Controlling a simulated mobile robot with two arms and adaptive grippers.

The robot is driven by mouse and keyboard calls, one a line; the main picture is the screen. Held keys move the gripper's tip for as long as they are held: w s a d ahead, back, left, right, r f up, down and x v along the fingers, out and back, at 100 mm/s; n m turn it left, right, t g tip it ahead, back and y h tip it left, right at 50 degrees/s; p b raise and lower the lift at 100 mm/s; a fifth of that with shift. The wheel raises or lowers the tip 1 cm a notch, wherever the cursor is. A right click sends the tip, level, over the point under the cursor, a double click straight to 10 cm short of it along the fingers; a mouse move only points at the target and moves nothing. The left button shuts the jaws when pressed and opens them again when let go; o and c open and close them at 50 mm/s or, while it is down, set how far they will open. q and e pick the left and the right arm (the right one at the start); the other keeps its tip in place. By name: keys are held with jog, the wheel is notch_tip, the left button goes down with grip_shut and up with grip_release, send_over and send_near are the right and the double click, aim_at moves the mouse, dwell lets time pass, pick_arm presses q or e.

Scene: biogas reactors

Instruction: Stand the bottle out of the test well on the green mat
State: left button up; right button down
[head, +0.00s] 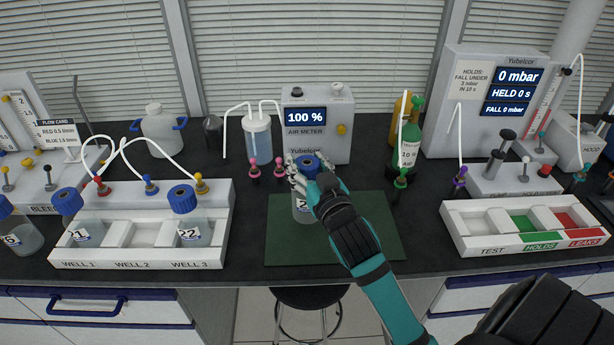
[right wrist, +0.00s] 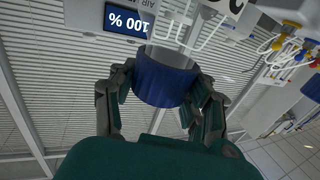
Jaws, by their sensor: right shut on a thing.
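My right gripper (head: 312,178) is shut on a clear bottle (head: 302,210) with a blue cap (head: 305,163). The bottle looks upright, over the left part of the green mat (head: 350,245). I cannot tell whether its base touches the mat. In the right wrist view, the gripper's fingers (right wrist: 160,105) stand on both sides of the blue cap (right wrist: 166,85). The test well (head: 480,225), at the left end of the white tray on the right, is empty. My left gripper is not in view.
A white rack (head: 130,262) on the left holds a bottle (head: 88,230) in well 1 and another (head: 193,228) in well 3; well 2 is empty. The air meter (head: 320,125) stands behind the mat. Pink-topped fittings (head: 265,172) stand close behind the mat. The mat's right part is bare.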

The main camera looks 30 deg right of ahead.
notch_tip(320, 180, down, 3)
jog(key=shift+s+f, duration=0.1)
jog(key=shift+f, duration=0.15)
jog(key=c, duration=0.6)
grip_release()
jog(key=shift+r, duration=0.2)
jog(key=shift+b+v, duration=0.5)
jog(key=shift+v, duration=5.5)
